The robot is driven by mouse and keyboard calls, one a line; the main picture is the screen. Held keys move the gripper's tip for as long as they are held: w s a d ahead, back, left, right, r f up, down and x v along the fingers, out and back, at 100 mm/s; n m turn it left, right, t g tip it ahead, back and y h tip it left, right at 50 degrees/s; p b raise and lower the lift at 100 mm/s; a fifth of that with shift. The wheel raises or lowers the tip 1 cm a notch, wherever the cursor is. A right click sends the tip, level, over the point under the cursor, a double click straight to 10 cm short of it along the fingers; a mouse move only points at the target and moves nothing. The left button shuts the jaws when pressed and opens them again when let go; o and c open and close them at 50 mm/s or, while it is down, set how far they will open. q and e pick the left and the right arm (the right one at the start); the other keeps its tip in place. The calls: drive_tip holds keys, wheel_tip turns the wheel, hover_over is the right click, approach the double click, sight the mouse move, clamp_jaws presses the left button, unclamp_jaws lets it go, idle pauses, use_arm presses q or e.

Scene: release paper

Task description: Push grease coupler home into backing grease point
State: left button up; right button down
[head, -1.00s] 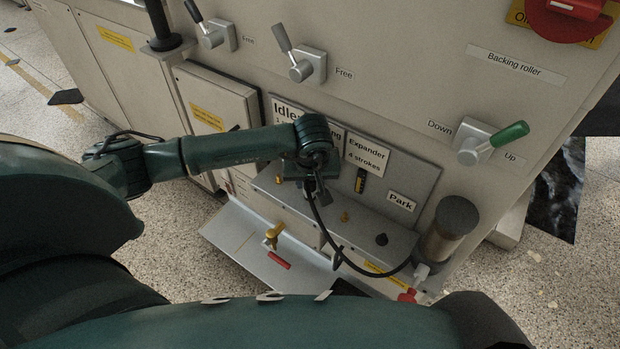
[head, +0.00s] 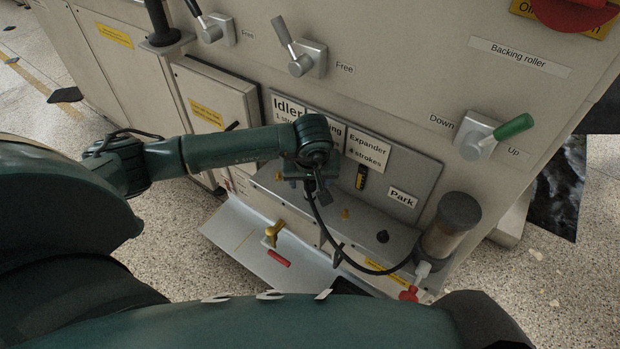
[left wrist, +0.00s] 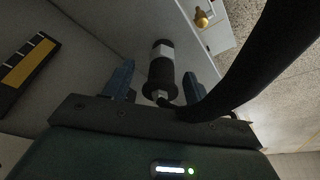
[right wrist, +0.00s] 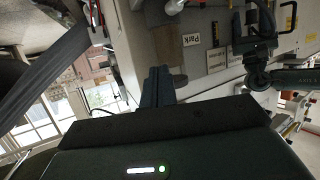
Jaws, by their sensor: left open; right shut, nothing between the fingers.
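The grease coupler (left wrist: 161,70) is a black cylinder with a silver band in the left wrist view. It stands between the spread fingers of my left gripper (left wrist: 158,82), with a gap on each side. In the head view, my left gripper (head: 312,186) is over the ledge below the Backing label (head: 328,134), which it partly covers. It hides the backing grease point, so I cannot tell how deep the coupler sits. A black hose (head: 330,232) runs from the coupler to the pump (head: 451,226). My right gripper (right wrist: 157,86) is shut and empty, away from the coupler.
The Expander label (head: 367,152) is on the panel behind. A green-handled lever (head: 512,130) is at upper right.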

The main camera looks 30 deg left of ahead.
use_arm(q)
drive_tip(key=shift+p+v, duration=0.35)
drive_tip(key=shift+v, duration=0.55)
drive_tip(key=p+v, duration=0.2)
drive_tip(key=v, duration=0.9)
drive_tip(key=shift+r, duration=0.2)
use_arm(e)
drive_tip(key=shift+w+a+r, duration=0.1)
drive_tip(key=shift+a+r, duration=0.1)
drive_tip(key=shift+r, duration=1.2)
